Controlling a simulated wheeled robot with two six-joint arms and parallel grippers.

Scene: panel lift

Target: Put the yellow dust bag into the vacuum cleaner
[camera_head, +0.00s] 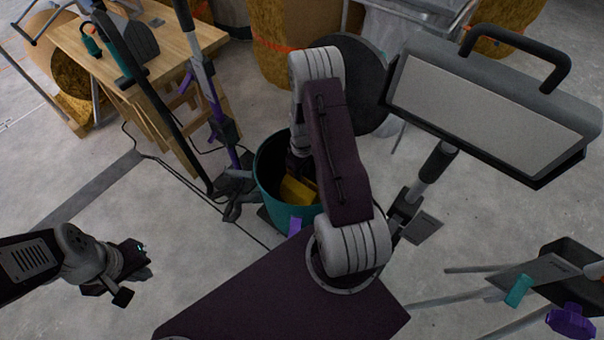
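The yellow dust bag (297,190) lies inside the teal, open-topped drum of the vacuum cleaner (287,214), low against its inner wall. Part of the bag is hidden by my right arm. My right gripper (299,167) reaches down into the drum just above the bag. Its fingers are dark and mostly hidden, so I cannot tell whether they hold the bag. My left gripper (112,289) hangs over bare floor at the lower left, well apart from the drum. Its finger opening is not clear from this angle.
A dark round disc (352,88) stands behind the drum. A wooden workbench (175,42) is at upper left, with cables on the floor. A work lamp (490,100) on a stand is at right. A purple knob (571,322) is on tripod-like legs.

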